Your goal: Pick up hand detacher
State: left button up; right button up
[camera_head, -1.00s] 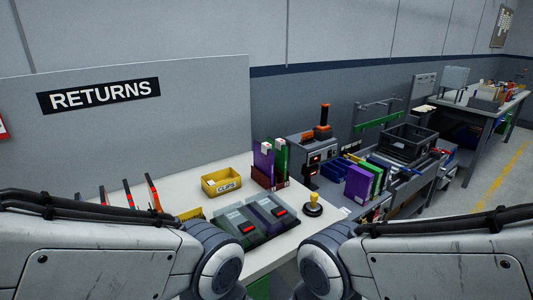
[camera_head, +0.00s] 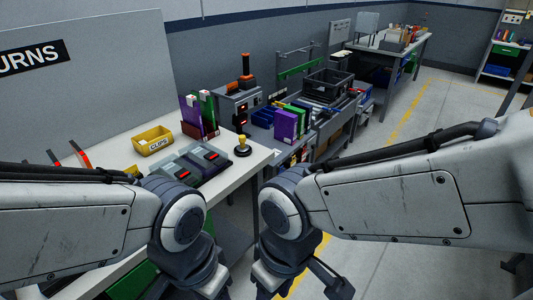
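I cannot tell for sure which thing is the hand detacher. A small yellow knob on a round black base (camera_head: 242,146) stands at the right end of the white returns table (camera_head: 237,172). Several slim dark tools with red parts (camera_head: 81,155) stand at the table's left, partly hidden by my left arm. Two grey units with red displays (camera_head: 207,154) sit side by side left of the knob. Both of my arms reach in from the sides and bend down at the bottom, apart from these things.
A yellow clips bin (camera_head: 152,140) and purple and green binders (camera_head: 197,115) are on the table. A grey machine with an orange-topped handle (camera_head: 240,99) stands behind. A workbench with a black crate (camera_head: 328,87) is beyond. Open floor (camera_head: 420,112) lies right.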

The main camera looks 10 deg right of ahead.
aim_at(242, 148)
jog(key=z, duration=0.4)
jog(key=k, duration=0.95)
jog(key=z, duration=0.65)
jog(key=i, duration=1.05)
jog(key=u, duration=0.5)
jog(key=i, duration=0.9)
jog(key=u, duration=0.7)
